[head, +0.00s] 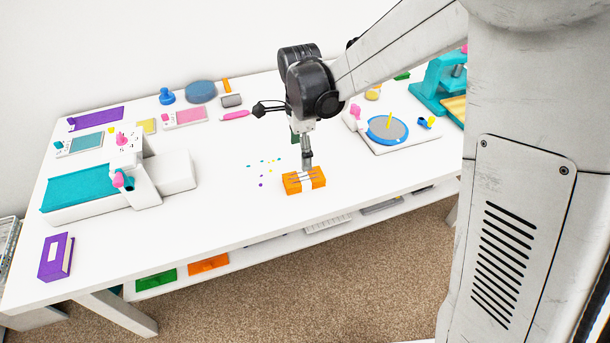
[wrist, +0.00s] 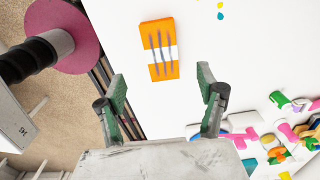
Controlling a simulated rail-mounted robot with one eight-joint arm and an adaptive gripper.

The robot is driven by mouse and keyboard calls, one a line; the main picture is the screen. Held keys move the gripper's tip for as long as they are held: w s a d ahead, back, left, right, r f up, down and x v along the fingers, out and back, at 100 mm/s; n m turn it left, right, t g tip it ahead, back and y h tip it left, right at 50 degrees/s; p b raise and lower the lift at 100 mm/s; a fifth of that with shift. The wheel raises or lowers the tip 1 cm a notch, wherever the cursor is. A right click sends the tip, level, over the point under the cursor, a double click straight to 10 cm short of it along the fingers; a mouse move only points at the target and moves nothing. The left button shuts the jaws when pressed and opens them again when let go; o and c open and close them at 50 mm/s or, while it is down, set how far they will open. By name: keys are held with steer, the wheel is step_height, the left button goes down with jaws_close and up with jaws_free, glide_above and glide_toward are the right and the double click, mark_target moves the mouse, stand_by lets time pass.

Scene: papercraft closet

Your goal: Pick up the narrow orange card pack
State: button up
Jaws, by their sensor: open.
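The orange card pack (head: 291,186) lies near the front edge of the white table, with a pale band across its middle and several thin grey stripes. It also shows in the wrist view (wrist: 163,72), upper centre, slightly tilted. My gripper (head: 307,164) is just over the pack in the head view. In the wrist view my gripper (wrist: 163,84) is open, with green-lined fingers wide apart. The pack lies beyond the fingertips and within the span between them, and nothing is held. The height between fingertips and pack is hard to tell.
Small coloured dots (head: 264,168) lie left of the pack. A white machine with a teal bed (head: 78,187) and a purple box (head: 56,257) stand left. A blue-rimmed turntable (head: 388,130) stands right. A lower shelf holds an orange item (head: 208,264). The table around the pack is clear.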

mark_target(304, 177)
step_height(304, 177, down, 6)
steer(key=shift+w+d+f+b, duration=0.1)
steer(key=shift+d+f+b, duration=0.1)
steer(key=shift+f, duration=1.15)
steer(key=shift+w+d+f+b, duration=0.1)
steer(key=shift+d+f+b, duration=0.05)
steer(key=shift+f, duration=1.15)
steer(key=c, duration=1.3)
steer(key=shift+r, duration=0.1)
steer(key=shift+c, duration=0.2)
